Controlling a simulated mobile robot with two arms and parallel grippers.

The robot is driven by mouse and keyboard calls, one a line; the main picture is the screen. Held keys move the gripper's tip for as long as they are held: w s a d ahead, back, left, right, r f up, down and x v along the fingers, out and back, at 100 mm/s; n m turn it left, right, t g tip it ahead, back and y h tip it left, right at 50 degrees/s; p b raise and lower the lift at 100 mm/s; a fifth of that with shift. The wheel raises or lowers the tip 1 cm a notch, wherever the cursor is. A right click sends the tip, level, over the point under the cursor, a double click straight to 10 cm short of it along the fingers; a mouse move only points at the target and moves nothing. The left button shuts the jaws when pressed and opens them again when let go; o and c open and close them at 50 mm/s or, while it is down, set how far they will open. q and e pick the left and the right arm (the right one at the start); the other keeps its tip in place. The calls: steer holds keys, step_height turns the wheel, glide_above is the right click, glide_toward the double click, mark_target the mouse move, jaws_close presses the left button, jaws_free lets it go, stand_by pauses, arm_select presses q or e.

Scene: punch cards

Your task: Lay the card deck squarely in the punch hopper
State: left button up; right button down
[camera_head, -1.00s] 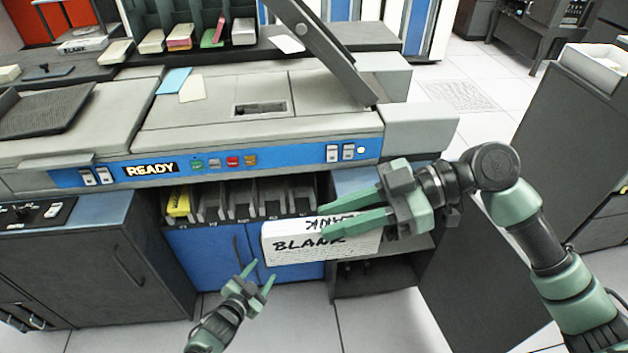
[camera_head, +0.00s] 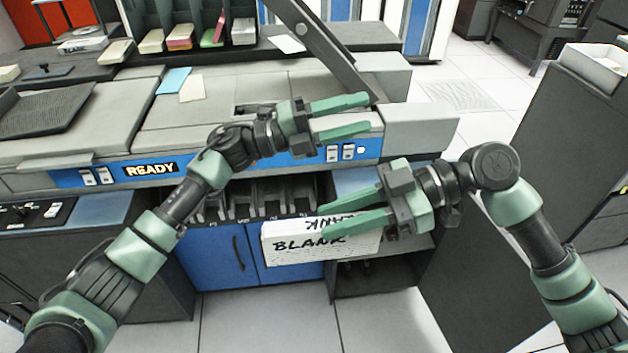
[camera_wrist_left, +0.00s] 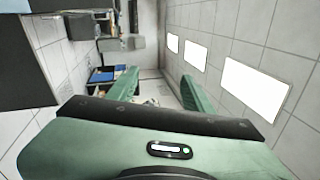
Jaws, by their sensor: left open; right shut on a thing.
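The card deck (camera_head: 290,245) is a white block marked BLANK, held in front of the machine below its blue button strip. My right gripper (camera_head: 321,220) is shut on the deck, with its fingers across the deck's upper right part. My left gripper (camera_head: 370,114) is open and empty above the right end of the machine top. Its spread fingers also show in the left wrist view (camera_wrist_left: 160,88) with nothing between them. A recessed slot (camera_head: 243,109) in the machine top may be the punch hopper; my left gripper hides most of it.
A grey slanted arm or raised lid (camera_head: 322,50) stands behind my left gripper. Blue and cream cards (camera_head: 192,88) lie on the machine top. Card bins (camera_head: 245,205) sit below the strip. A dark cabinet (camera_head: 570,130) stands at right.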

arm_select(q)
steer(key=s+d+r+m+g+y, duration=0.35)
steer(key=s+r+m+g, duration=0.2)
steer(key=s+m, duration=0.3)
arm_select(e)
steer(key=shift+r, duration=0.1)
arm_select(q)
steer(key=m+t+y, duration=0.4)
steer(key=m+y, duration=0.4)
steer(key=y, duration=0.7)
glide_above(314, 224)
steer(key=shift+n, duration=0.25)
steer(key=f, duration=0.4)
steer(key=shift+d+f, duration=0.25)
steer(key=shift+d, duration=0.1)
steer(key=shift+a+f+t, duration=0.15)
steer(key=shift+a+t, duration=0.1)
steer(key=shift+a, duration=0.05)
steer(key=shift+f+y, duration=0.25)
steer(key=shift+f, duration=0.05)
steer(key=f, duration=0.3)
steer(key=d+f, duration=0.1)
steer(key=f, duration=0.7)
steer(key=shift+d, duration=0.35)
steer(key=shift+c, duration=0.3)
